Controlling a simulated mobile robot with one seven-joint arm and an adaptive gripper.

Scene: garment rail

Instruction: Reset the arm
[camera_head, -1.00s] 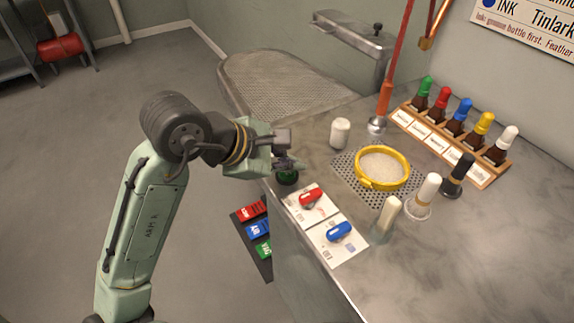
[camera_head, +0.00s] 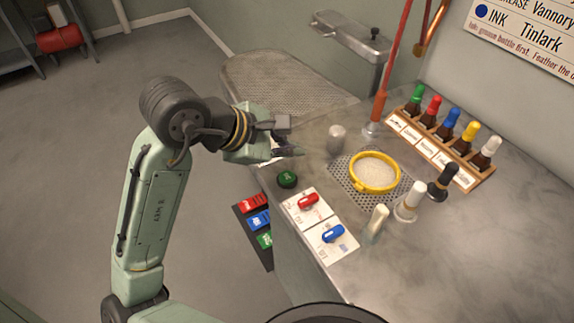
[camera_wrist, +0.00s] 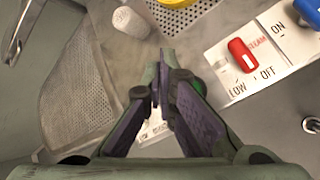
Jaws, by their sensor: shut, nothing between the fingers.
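My arm (camera_head: 153,200) reaches from the lower left toward the counter's left edge. My gripper (camera_head: 298,151) is above that edge, near the green round button (camera_head: 287,179), and apart from it. In the wrist view my gripper (camera_wrist: 163,62) has its fingertips together with nothing between them. The green button shows only partly behind a finger in the wrist view.
Red (camera_head: 308,201) and blue (camera_head: 333,233) switches sit on white plates. A perforated board (camera_head: 290,85) lies behind.

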